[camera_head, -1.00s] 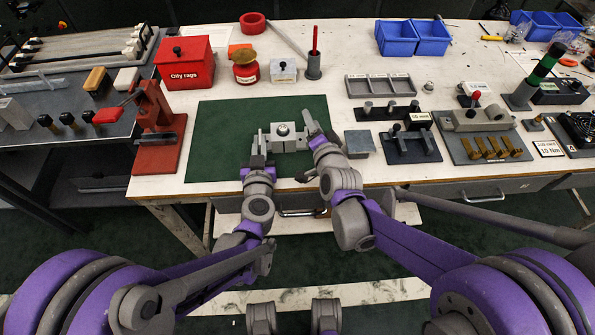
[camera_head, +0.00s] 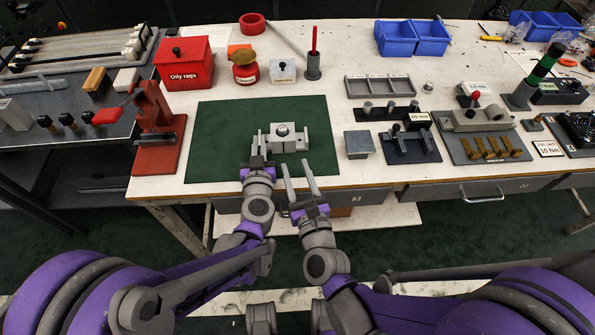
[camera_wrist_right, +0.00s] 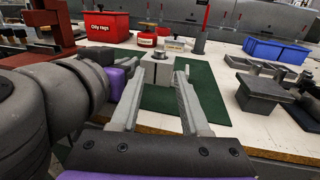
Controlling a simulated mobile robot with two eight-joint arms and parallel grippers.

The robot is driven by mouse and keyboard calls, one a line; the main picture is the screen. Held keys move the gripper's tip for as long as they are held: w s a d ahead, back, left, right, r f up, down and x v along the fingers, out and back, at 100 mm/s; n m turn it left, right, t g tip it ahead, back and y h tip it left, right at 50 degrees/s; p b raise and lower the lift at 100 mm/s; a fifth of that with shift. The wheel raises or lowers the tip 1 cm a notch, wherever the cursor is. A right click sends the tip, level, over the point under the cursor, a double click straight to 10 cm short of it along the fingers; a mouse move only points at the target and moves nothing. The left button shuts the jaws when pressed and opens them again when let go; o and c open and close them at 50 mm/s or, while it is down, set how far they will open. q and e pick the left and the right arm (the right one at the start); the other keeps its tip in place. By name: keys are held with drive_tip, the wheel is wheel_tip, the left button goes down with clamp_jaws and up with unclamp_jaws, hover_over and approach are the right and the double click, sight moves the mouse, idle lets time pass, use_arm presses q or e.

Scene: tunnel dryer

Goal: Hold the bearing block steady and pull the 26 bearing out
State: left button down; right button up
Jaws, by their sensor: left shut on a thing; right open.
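The grey bearing block (camera_head: 296,143) sits on the green mat (camera_head: 215,150). A round metal bearing (camera_head: 282,129) sits at the top of the block, seated in it as far as I can see. My left gripper (camera_head: 259,146) is shut on the block's left end. My right gripper (camera_head: 294,165) is open and empty, in front of the block near the mat's front edge. In the right wrist view its spread fingers (camera_wrist_right: 159,85) point at the block (camera_wrist_right: 160,73), apart from it. The bearing (camera_wrist_right: 159,54) shows on top there. No number is readable on it.
A red arbor press (camera_head: 157,125) stands left of the mat. A grey square block (camera_head: 359,144) and a dark fixture (camera_head: 410,147) stand to the right. The red Oily rags box (camera_head: 184,66) and small containers are behind. The mat right of the block is clear.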

sight(285, 138)
drive_tip(key=w, duration=0.3)
drive_tip(key=w+a, duration=0.1)
drive_tip(key=w, duration=0.3)
drive_tip(key=w+a, duration=0.1)
drive_tip(key=w, duration=0.3)
drive_tip(key=shift+w+a, duration=0.1)
drive_tip(key=shift+w, duration=0.1)
clamp_jaws()
